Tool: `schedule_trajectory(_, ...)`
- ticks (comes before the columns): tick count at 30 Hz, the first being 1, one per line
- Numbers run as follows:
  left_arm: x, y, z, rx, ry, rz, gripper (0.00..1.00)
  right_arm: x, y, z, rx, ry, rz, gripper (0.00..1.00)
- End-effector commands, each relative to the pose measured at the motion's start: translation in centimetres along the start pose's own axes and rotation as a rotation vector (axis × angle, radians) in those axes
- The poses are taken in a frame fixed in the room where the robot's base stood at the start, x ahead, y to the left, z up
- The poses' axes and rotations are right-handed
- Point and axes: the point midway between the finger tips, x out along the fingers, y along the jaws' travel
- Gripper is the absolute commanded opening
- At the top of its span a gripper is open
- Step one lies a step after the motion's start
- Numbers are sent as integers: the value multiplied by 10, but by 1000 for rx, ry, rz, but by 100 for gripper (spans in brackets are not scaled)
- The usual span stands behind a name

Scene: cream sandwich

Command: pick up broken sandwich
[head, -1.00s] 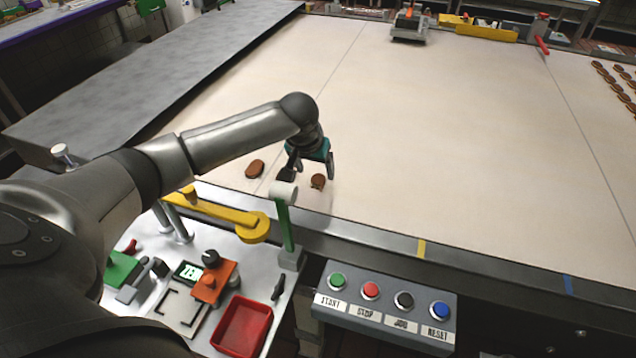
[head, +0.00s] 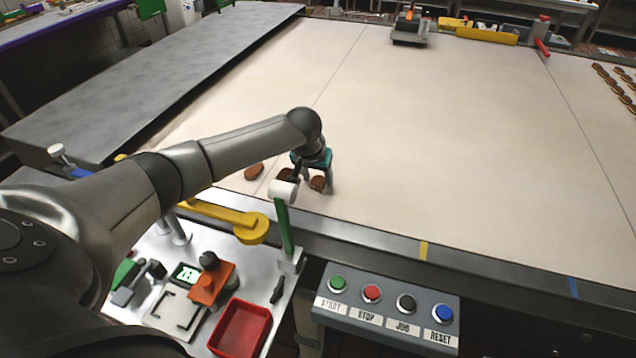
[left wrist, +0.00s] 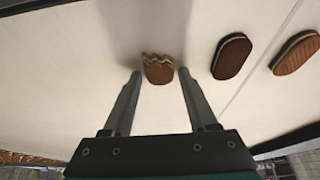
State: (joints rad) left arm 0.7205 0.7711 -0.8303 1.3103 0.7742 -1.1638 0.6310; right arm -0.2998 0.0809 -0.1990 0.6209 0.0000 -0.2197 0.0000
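The broken sandwich (head: 318,183) is a small brown piece lying on the cream belt near its front edge. In the left wrist view, the broken sandwich (left wrist: 158,70) has a jagged pale edge and sits between my fingertips, with slim gaps at the sides. My left gripper (head: 316,187) is open and low over the belt, with its fingers on either side of the piece; the left wrist view also shows the gripper (left wrist: 160,74). Whether a finger touches the piece I cannot tell. My right gripper is not in view.
Whole sandwiches (head: 254,171) (left wrist: 231,56) lie close by to one side. A white-capped green post (head: 284,226) stands at the belt's front edge. A button panel (head: 388,307) and a red tray (head: 240,327) are nearer. The belt's middle is clear.

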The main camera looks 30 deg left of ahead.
Motion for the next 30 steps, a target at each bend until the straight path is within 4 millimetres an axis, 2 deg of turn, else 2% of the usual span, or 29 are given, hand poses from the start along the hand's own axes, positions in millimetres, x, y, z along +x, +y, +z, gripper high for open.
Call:
schedule_trajectory(2,0,0,0,0,0,0,48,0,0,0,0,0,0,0)
schedule_trajectory(15,0,0,0,0,0,-1,0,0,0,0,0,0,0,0)
schedule_trajectory(25,-1,0,0,0,0,0,0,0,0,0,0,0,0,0)
schedule_trajectory(30,-10,0,-5,-1,2,0,0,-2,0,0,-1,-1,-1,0)
